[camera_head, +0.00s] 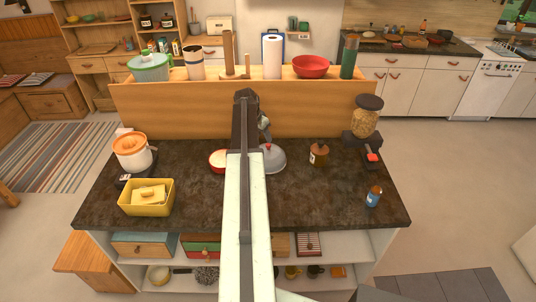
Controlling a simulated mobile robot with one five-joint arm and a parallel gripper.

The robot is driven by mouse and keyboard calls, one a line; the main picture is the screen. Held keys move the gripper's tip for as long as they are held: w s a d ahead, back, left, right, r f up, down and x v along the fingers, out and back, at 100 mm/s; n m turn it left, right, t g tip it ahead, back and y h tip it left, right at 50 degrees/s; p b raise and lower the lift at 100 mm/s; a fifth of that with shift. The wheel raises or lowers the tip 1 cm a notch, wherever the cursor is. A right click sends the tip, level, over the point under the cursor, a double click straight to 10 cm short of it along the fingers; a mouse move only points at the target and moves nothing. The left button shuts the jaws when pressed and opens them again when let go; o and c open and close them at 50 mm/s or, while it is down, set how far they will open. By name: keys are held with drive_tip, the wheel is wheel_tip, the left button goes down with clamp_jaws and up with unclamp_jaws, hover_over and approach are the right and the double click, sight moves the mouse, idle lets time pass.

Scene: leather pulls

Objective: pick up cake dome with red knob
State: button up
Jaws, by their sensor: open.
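The cake dome (274,159) is a grey, shiny dome with a small red knob (268,146) on top. It stands on the dark counter (300,205) near the middle, and my arm hides its left part. My gripper (265,130) is at the far end of my arm, seen small and partly hidden behind the arm. It appears above and just behind the dome in the picture, apart from the knob as far as I can tell. Its jaws are open and nothing shows between them.
A red-rimmed dish (217,160) sits left of my arm, partly hidden. A brown jar (319,155) stands right of the dome. A wooden back panel (180,115) with a loaded ledge rises behind. The counter's front right is mostly clear, except for a blue bottle (373,197).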

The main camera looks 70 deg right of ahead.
sight(268, 144)
drive_tip(key=shift+b+x, duration=1.05)
drive_tip(key=shift+x, duration=0.1)
drive_tip(key=b+x, duration=0.5)
drive_tip(key=shift+d+f, duration=0.35)
drive_tip(key=shift+r, duration=0.25)
clamp_jaws()
